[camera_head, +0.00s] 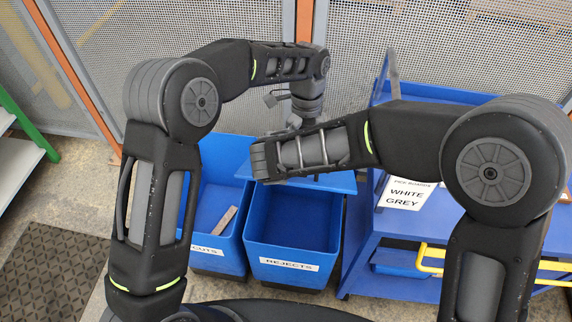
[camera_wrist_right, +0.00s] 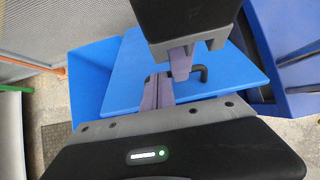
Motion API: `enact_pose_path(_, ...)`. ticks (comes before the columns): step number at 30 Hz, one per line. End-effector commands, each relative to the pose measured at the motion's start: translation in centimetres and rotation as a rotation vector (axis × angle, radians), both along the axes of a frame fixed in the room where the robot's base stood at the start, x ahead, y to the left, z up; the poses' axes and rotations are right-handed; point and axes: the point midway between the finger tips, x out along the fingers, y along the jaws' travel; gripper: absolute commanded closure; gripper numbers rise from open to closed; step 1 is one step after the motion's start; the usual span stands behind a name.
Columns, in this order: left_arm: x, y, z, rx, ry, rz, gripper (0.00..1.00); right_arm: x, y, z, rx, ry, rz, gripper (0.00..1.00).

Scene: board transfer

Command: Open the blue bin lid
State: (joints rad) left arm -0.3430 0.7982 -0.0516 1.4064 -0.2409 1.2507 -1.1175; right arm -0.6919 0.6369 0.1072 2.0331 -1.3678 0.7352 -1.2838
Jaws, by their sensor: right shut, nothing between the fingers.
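The blue REJECTS bin (camera_head: 293,228) stands in the middle of the head view, and its inside shows. Its flat blue lid (camera_head: 335,183) lies across the rear of the opening, partly hidden by my right forearm; its exact tilt is unclear. In the right wrist view the lid (camera_wrist_right: 125,85) has a black handle (camera_wrist_right: 203,74). My right gripper (camera_wrist_right: 169,76) is shut and empty, over the lid and beside the handle; I cannot tell if they touch. My left gripper (camera_head: 294,121) is behind my right forearm, mostly hidden, so its jaws are unclear.
Left of the REJECTS bin is another open blue bin (camera_head: 214,252) with a grey strip (camera_head: 224,220) inside. A blue cart (camera_head: 390,232) with a WHITE GREY sign (camera_head: 405,193) and yellow rail stands close on the right. A mesh fence (camera_head: 430,45) closes the back.

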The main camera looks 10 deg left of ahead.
Motion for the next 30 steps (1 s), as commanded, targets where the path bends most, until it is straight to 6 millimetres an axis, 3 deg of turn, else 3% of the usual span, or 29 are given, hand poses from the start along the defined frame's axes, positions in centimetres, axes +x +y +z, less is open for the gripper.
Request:
enact_pose_path(4, 0.5, 0.41, -0.26, 0.004, -0.013, 0.006, 0.67, 0.01, -0.03, -0.15, 0.0, 0.0, 0.0, 1.0)
enact_pose_path(30, 0.25, 0.2, -0.53, -0.003, -0.011, 0.017, 0.67, 0.03, -0.01, 0.01, 0.0, 0.0, 0.0, 1.0)
